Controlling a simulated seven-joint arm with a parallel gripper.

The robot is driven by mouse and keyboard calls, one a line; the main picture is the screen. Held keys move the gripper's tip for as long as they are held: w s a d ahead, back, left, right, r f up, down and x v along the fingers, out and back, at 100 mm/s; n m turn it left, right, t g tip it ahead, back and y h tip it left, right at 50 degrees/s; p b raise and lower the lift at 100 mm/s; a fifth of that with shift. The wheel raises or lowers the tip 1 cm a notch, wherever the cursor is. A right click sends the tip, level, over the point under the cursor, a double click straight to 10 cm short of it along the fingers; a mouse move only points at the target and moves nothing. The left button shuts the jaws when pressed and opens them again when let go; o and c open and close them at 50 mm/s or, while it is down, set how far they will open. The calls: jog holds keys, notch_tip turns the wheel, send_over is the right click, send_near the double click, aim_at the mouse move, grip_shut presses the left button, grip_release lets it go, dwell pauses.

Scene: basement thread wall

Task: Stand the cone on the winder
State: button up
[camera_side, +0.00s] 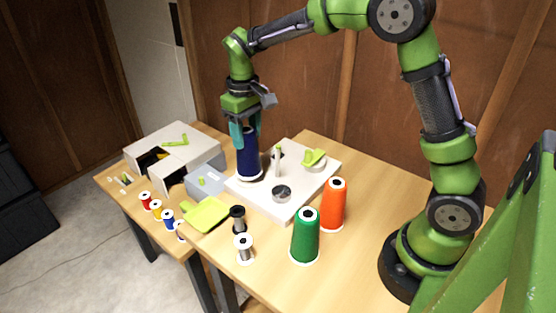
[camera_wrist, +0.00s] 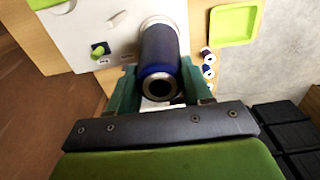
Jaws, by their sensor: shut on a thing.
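A dark blue cone (camera_side: 249,158) is upright in my gripper (camera_side: 244,132), which is shut on its upper part. In the wrist view the cone (camera_wrist: 160,52) sits between the green fingers of my gripper (camera_wrist: 158,88), with its open top end facing the camera. The winder (camera_side: 300,203) is a white board with an upright pin, a dark round disc and a green lever. The cone's foot is over the board's left part in the side view; whether it touches, I cannot tell. The winder (camera_wrist: 95,30) also shows in the wrist view, partly hidden by the cone.
A green cone (camera_side: 305,238) and an orange cone (camera_side: 333,206) stand right of the winder. A grey box (camera_side: 205,181) and a white drawer unit (camera_side: 190,148) stand left.

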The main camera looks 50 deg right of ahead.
jog(key=shift+f, duration=1.15)
jog(key=o, duration=1)
jog(key=shift+r, duration=0.1)
notch_tip(320, 180, up, 7)
